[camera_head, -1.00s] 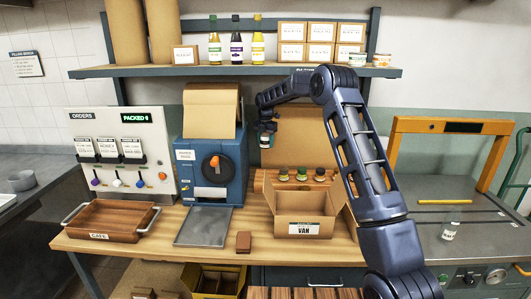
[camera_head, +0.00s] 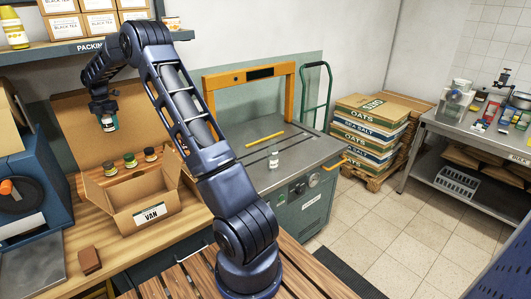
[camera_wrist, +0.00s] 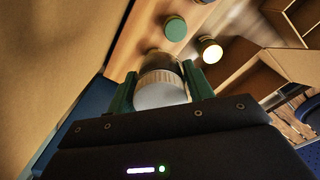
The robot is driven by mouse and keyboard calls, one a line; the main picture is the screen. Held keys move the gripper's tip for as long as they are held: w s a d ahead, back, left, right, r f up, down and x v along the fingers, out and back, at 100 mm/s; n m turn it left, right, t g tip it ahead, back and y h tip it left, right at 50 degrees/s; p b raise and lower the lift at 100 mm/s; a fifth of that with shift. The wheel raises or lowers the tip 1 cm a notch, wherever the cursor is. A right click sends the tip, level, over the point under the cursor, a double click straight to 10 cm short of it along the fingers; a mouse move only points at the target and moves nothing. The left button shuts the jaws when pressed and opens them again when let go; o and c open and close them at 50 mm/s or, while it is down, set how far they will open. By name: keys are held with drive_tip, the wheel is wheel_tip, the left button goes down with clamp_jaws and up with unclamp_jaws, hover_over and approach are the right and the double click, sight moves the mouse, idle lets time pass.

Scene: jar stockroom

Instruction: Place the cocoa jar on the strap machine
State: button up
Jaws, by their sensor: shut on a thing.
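In the wrist view the held jar (camera_wrist: 160,92) shows a pale lid between my two green fingers. I cannot read its label, so I cannot tell whether it is the cocoa jar. The strap machine (camera_head: 245,170) is the grey-topped green cabinet with an orange arch, right of my arm. Another small jar (camera_head: 274,160) with a white label stands upright on its top.
An open cardboard box marked VAN (camera_head: 152,213) is on the bench. Several lidded jars (camera_head: 130,160) stand in a row behind it. A brown block (camera_head: 89,260) lies in front. Stacked sacks (camera_head: 370,130) are further right.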

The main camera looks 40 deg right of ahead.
drive_tip(key=s+d+m, duration=0.2)
drive_tip(key=d, duration=0.8)
drive_tip(key=s+d+m, duration=0.1)
drive_tip(key=s+d, duration=0.1)
drive_tip(key=d, duration=0.7)
drive_tip(key=m, duration=1.2)
hover_over(287, 155)
wheel_tip(287, 155, down, 6)
wheel_tip(287, 155, down, 20)
drive_tip(key=shift+s+a+r, duration=0.1)
drive_tip(key=shift+a+r, duration=0.05)
drive_tip(key=o, duration=1.1)
